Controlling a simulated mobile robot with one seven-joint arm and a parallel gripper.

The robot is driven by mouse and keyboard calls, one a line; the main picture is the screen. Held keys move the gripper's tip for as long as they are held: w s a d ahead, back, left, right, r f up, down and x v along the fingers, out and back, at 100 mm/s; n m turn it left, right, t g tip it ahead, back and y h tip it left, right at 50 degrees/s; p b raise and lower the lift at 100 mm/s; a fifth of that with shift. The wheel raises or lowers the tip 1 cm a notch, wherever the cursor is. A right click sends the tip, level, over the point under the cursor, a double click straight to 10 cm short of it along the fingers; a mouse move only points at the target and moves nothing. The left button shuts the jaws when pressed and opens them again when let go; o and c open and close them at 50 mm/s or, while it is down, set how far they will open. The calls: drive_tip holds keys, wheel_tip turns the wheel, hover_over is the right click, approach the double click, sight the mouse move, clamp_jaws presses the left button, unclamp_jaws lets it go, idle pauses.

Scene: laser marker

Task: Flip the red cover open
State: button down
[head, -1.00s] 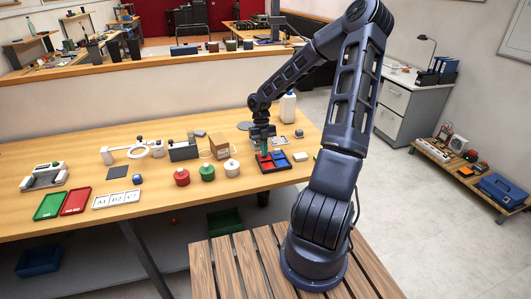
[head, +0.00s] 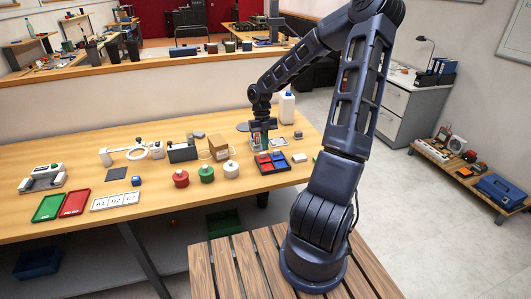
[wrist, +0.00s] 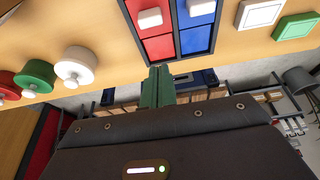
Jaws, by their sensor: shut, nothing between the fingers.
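A black tray (head: 290,167) on the table holds red panels (head: 264,159) on its left and blue panels beside them. In the wrist view, one red panel (wrist: 159,47) is plain and another red panel (wrist: 133,6) has a white knob on it. The red panels look flat; which one is the red cover I cannot tell. My gripper (head: 262,139) is over the table, at the tray's far left side. Its green fingers (wrist: 157,72) are shut and empty, and in the wrist view their tips appear just below the tray's edge. Contact cannot be told.
Red (head: 181,179), green (head: 206,174) and white (head: 231,170) knobbed canisters stand left of the tray. A cardboard box (head: 218,147) is behind them. A white bottle (head: 286,108) stands behind the tray. The table's front edge runs close before the tray.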

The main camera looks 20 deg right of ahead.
drive_tip(key=shift+v, duration=2.25)
drive_tip(key=shift+s, duration=0.1)
drive_tip(key=s+r+m+t, duration=0.4)
drive_tip(key=s+r+m, duration=0.6)
drive_tip(key=m, duration=0.8)
drive_tip(key=s+r+m+t, duration=0.4)
drive_tip(key=s+r+m, duration=0.6)
drive_tip(key=s+m, duration=0.5)
drive_tip(key=shift+r+m, duration=0.3)
drive_tip(key=shift+m, duration=1.2)
drive_tip(key=shift+w, duration=0.1)
